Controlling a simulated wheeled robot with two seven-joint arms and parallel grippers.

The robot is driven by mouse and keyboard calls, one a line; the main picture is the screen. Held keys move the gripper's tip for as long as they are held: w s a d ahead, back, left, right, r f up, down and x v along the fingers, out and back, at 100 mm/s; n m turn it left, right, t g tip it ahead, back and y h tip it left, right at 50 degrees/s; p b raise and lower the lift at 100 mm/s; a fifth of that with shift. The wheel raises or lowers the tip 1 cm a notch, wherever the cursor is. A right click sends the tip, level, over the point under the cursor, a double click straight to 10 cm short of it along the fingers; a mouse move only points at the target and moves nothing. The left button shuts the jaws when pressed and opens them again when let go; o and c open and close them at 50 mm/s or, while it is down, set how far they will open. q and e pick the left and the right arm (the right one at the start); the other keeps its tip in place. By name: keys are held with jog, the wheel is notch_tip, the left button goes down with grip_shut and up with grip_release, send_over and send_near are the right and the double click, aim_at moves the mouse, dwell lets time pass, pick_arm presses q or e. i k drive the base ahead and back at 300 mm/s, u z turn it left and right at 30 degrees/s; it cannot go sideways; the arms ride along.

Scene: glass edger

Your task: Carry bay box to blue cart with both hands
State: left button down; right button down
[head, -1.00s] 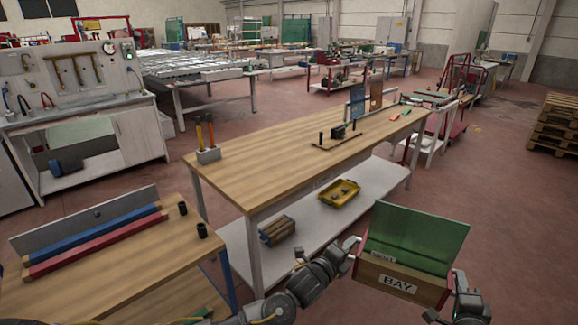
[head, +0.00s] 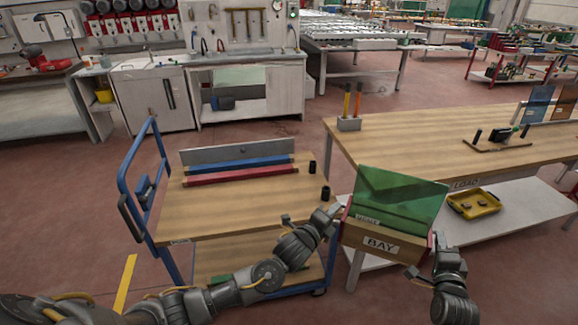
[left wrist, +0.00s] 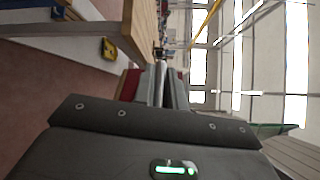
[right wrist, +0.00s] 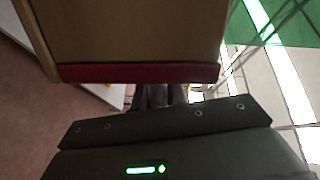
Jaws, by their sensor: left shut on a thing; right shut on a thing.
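The bay box (head: 408,245) is a wooden box with a "BAY" label, red ends and upright green sheets in it. I hold it up in front of me in the head view. My left gripper (head: 338,216) is shut on its left end. My right gripper (head: 436,243) is shut on its right end. The right wrist view shows the box wall and red edge (right wrist: 140,73) close to the jaws. The blue cart (head: 220,215) has a wooden top and a blue handle frame, and stands left of the box. A lower shelf shows under its top.
A red bar (head: 240,175), a blue bar (head: 240,161) and a grey plate lie along the cart top's back. Two black posts stand at its right side. A long workbench (head: 430,133) stands right of and behind the box. The front of the cart top is clear.

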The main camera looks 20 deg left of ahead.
aim_at(240, 204)
jog(key=u, duration=1.2)
jog(key=i, duration=1)
